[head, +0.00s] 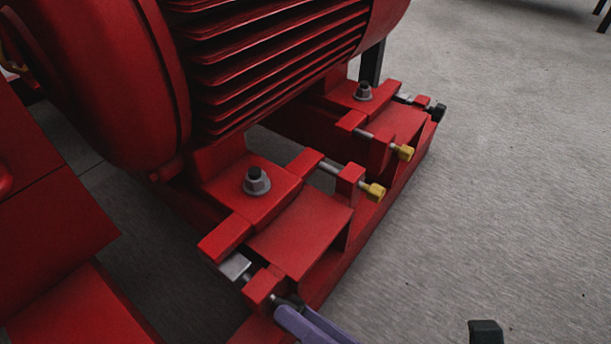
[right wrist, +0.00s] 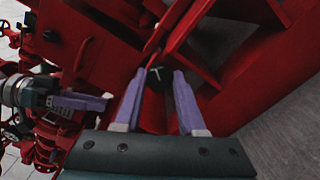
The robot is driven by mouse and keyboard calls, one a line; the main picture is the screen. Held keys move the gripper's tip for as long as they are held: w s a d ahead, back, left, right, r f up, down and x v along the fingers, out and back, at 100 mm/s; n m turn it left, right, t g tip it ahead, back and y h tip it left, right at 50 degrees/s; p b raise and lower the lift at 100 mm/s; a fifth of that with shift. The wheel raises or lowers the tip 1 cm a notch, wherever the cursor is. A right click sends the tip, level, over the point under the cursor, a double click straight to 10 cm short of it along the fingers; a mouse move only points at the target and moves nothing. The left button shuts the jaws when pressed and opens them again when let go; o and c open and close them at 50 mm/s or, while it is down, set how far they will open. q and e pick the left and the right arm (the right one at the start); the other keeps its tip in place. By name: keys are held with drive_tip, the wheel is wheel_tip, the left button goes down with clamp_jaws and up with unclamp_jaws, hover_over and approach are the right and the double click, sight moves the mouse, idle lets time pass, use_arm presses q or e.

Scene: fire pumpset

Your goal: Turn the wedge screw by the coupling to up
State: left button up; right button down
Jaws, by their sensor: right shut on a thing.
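The wedge screw by the coupling (head: 294,301) has a dark head at the near end of the red motor base; its silver wedge (head: 235,266) shows behind a red block. My right gripper (head: 284,312) comes in at the bottom edge, purple fingers at this head. In the right wrist view its fingers stand on either side of the black screw head (right wrist: 158,74), which carries a pale T-like mark. It is shut on the head. My left gripper (right wrist: 78,102) shows at the left of the right wrist view, away from the screw; its finger gap is unclear.
The red motor (head: 280,50) overhangs the base. Two yellow-headed screws (head: 374,192) (head: 404,152) stick out to the right, and another black-headed screw (head: 437,112) sits at the far end. Hold-down bolts (head: 256,182) stand on the feet.

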use_arm(q)
drive_tip(key=shift+d, duration=0.1)
use_arm(e)
drive_tip(key=shift+f+m, duration=0.1)
drive_tip(key=shift+m, duration=13.2)
